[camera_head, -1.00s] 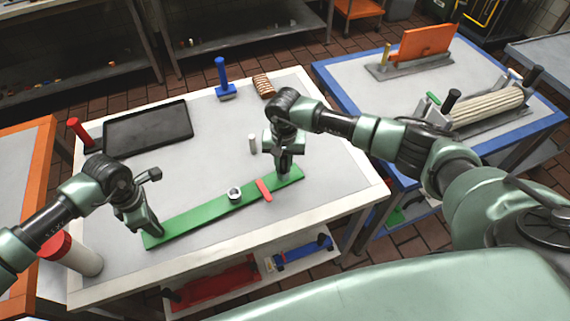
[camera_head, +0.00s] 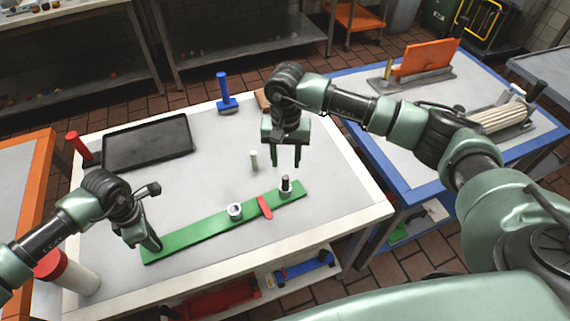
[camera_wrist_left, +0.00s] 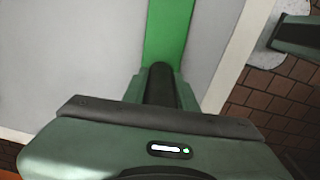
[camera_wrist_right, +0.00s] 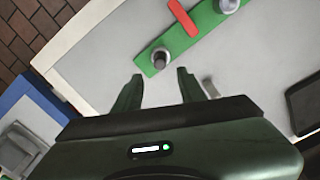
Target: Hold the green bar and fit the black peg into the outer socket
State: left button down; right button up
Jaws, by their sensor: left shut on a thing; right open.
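The green bar (camera_head: 205,229) lies across the front of the table. My left gripper (camera_head: 152,248) is shut on its left end; the left wrist view shows the bar (camera_wrist_left: 168,30) running into the jaws. The black peg (camera_head: 286,182) stands upright in the white outer socket (camera_head: 286,191) near the bar's right end. The peg also shows in the right wrist view (camera_wrist_right: 160,58). A second white ring socket (camera_head: 235,211) sits near the middle, and a red strip (camera_head: 265,207) crosses the bar between them. My right gripper (camera_head: 286,165) is open and empty above and behind the peg.
A small white peg (camera_head: 253,160) stands behind the bar. A black tray (camera_head: 148,143), a blue-handled tool (camera_head: 224,95) and a red-handled item (camera_head: 78,147) are at the back. A red-capped white cylinder (camera_head: 75,275) stands at the front left. The middle of the table is clear.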

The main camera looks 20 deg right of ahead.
pick_arm(q)
jog(key=shift+s+d, duration=0.1)
jog(key=shift+d, duration=0.05)
dwell(0.4)
jog(key=c, duration=0.9)
grip_release()
jog(key=shift+c, duration=0.2)
pick_arm(e)
jog(key=shift+d, duration=0.1)
pick_arm(q)
jog(key=shift+r+p, duration=2.5)
jog(key=shift+r, duration=2.05)
pick_arm(e)
notch_tip(320, 180, up, 5)
pick_arm(q)
jog(key=shift+o, duration=0.2)
jog(key=o, duration=0.5)
jog(key=shift+f, duration=0.1)
